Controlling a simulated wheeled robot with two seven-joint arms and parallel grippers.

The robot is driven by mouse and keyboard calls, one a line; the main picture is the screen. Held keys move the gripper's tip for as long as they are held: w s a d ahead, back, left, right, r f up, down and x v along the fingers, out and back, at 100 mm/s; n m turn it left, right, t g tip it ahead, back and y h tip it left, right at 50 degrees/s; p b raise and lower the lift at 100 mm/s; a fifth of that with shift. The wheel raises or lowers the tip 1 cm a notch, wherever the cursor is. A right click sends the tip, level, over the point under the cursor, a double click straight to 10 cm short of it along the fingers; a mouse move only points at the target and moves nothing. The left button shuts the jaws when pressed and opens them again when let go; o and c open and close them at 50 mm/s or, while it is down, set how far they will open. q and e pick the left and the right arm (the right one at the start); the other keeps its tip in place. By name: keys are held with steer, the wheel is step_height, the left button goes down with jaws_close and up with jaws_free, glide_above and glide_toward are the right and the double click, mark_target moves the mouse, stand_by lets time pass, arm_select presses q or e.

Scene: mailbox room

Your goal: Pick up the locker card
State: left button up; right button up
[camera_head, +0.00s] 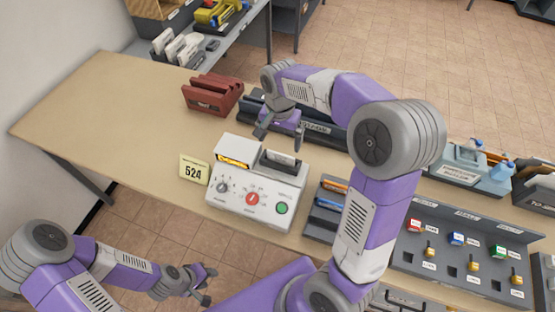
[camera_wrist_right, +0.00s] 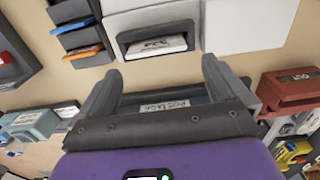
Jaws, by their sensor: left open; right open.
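A white card (camera_head: 281,158) with dark print, which looks like the locker card, sits in the dark slot on top of the white dial machine (camera_head: 235,198). It also shows in the right wrist view (camera_wrist_right: 155,46), lying in the slot of the machine. My right gripper (camera_head: 279,137) is open and empty, just behind and above the slot. In the right wrist view its fingers (camera_wrist_right: 157,78) are spread and point toward the card, apart from it. My left gripper (camera_head: 208,284) is open and empty, low at the front left, off the table edge.
A yellow 524 sign (camera_head: 194,170) stands left of the machine. A dark tray with blue and orange cards (camera_head: 329,196) is to its right. A red holder (camera_head: 212,94) and a dark tray (camera_head: 318,126) stand behind. The table's left part is clear.

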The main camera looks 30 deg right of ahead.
mark_target(281, 154)
steer(key=shift+s+f, duration=0.4)
steer(key=shift+f, duration=0.45)
step_height(281, 154, down, 5)
steer(key=shift+f+b, duration=0.1)
steer(key=shift+b, duration=0.35)
steer(key=shift+c, duration=0.3)
steer(key=c, duration=0.7)
